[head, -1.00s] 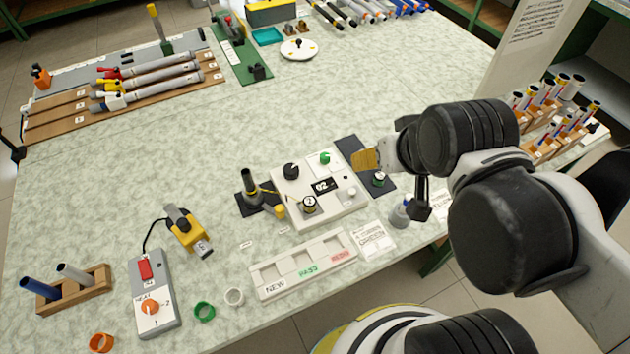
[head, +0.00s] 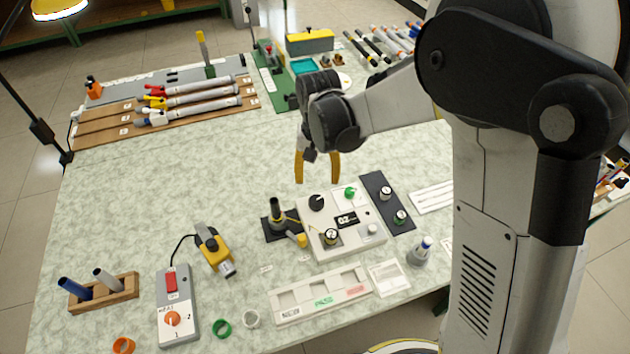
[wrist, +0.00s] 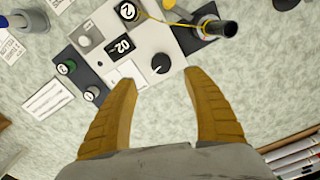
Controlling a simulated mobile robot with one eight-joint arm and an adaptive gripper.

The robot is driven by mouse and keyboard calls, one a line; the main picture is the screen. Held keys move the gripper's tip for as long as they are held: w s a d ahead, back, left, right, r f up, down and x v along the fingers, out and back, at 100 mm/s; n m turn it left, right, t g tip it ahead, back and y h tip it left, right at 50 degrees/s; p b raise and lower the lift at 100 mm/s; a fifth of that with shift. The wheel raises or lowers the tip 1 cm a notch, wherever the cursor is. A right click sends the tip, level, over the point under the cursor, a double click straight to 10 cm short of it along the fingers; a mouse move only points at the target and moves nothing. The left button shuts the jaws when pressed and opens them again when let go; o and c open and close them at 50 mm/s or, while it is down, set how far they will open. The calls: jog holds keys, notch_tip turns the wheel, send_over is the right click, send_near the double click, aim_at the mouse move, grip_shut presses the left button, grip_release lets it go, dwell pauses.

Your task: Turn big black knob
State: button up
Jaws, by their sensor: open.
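The big black knob (head: 316,203) sits at the upper left of the white control panel (head: 322,242), which lies on the bench. In the wrist view the black knob (wrist: 160,64) shows beyond and between my fingertips, with a pale pointer mark on it. My gripper (head: 317,180) is open and empty, with its yellow fingers pointing down above and behind the panel's far edge. In the wrist view my gripper (wrist: 163,80) has its two fingers spread wide. The fingers appear apart from the knob.
A black stand (head: 278,213) with a yellow cord is close on the left. A dark strip with knobs (head: 376,182) lies right.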

aim_at(316, 202)
notch_tip(316, 202, down, 11)
jog(key=b, duration=0.4)
jog(key=shift+a+f, duration=0.1)
jog(key=shift+f, duration=0.05)
jog(key=c, duration=1.2)
